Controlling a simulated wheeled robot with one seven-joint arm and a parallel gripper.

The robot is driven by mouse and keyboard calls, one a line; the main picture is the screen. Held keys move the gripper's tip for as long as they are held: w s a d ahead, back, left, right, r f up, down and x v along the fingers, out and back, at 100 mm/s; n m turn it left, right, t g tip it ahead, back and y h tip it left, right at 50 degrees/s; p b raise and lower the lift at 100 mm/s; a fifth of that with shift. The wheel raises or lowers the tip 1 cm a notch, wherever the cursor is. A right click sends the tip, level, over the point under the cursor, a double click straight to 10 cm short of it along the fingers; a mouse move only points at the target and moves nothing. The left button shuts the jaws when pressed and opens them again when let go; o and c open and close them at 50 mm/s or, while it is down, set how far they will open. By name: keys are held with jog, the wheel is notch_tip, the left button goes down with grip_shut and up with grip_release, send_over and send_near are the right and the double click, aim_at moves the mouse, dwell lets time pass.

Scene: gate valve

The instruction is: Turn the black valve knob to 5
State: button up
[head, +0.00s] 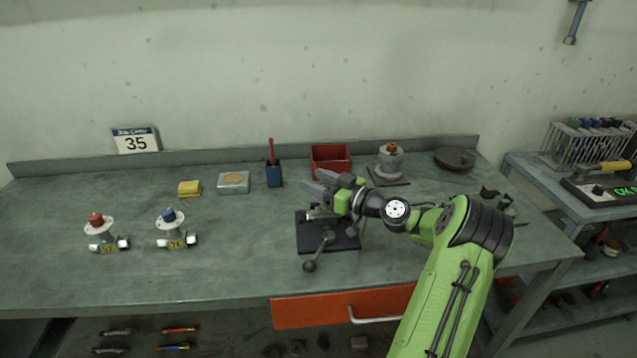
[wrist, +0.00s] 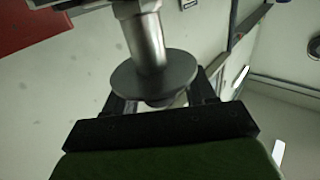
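No black knob is clearly visible in the head view, where my gripper (head: 318,184) is above a dark base plate (head: 345,243) and hides part of the fixture (head: 324,236) on it. Its two grey fingers point left and look apart. In the wrist view, a dark grey disc (wrist: 150,76) on a shiny metal stem (wrist: 146,42) is close in front of my gripper (wrist: 158,88). A small part (wrist: 163,102) below the disc shows between the spread fingers. I cannot tell whether the fingers touch it, and no scale numbers are readable.
A red-knobbed valve (head: 98,228) and a blue-knobbed valve (head: 173,229) stand on the left of the bench. A red bin (head: 330,160) and a grey fixture with an orange top (head: 390,160) stand behind my gripper. The front left bench is clear.

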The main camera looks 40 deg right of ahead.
jog(key=c, duration=0.9)
jog(key=shift+f+n+y, duration=0.1)
jog(key=shift+n+y, duration=0.2)
jog(key=shift+y, duration=0.2)
jog(key=shift+a+n+g+y, duration=0.2)
jog(key=shift+n+g+y, duration=0.4)
jog(key=shift+y, duration=0.4)
jog(key=o, duration=1)
jog(key=p+v, duration=0.1)
jog(key=v, duration=1.5)
jog(key=shift+p, duration=0.4)
